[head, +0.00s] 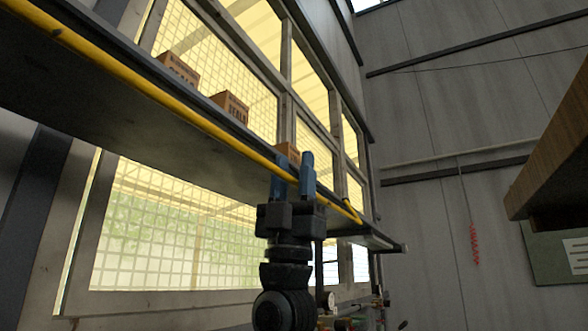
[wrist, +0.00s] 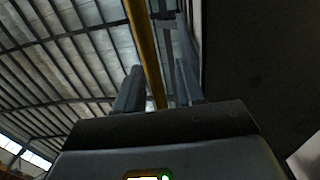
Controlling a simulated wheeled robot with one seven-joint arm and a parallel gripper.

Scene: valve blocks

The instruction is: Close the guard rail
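The guard rail (head: 160,92) is a long yellow bar. In the head view it runs along the front edge of a dark shelf (head: 110,110), from upper left down to the right. My gripper (head: 293,162) is upright at the rail's right-hand part, its two blue-grey fingers apart and overlapping the rail in the picture. In the wrist view the rail (wrist: 147,50) shows in the gap between the open fingers (wrist: 157,85), with space on both sides. I cannot tell whether it touches a finger. The gripper hides a short stretch of the rail.
Several cardboard boxes, one a brown box (head: 231,107), stand on the shelf behind the rail. A window with metal mesh (head: 160,225) is behind. A wooden overhang (head: 553,150) juts in at right. Open room lies between it and the shelf.

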